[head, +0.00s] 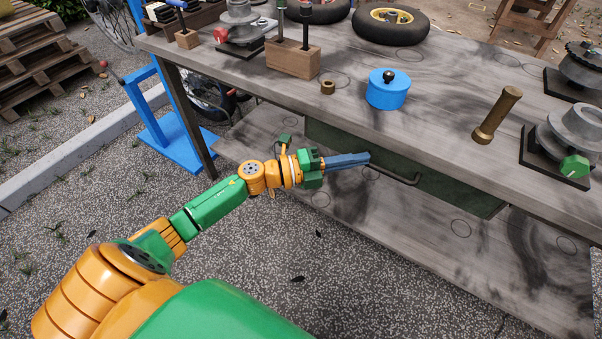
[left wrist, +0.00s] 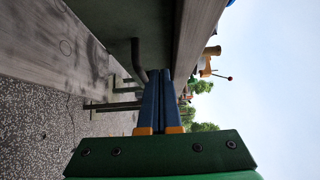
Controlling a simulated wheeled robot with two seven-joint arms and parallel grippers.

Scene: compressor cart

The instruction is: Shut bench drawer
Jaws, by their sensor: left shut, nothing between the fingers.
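The bench drawer has a dark green front (head: 450,190) just under the edge of the bench top. A dark bar handle (head: 400,178) sticks out from it. How far the drawer stands out from the bench I cannot tell. My left gripper (head: 368,159) is shut and empty, its blue fingers at the left end of the handle. In the left wrist view the fingers (left wrist: 160,73) point at the green drawer front (left wrist: 155,25), with the handle (left wrist: 138,60) beside them. Whether they touch the drawer is unclear. My right gripper is out of view.
The grey wooden bench top (head: 440,85) overhangs the drawer and carries a blue round container (head: 387,93), a brass cylinder (head: 497,115) and a tyre (head: 391,24). A lower shelf (head: 340,200) lies below. A blue stand (head: 165,110) is at left.

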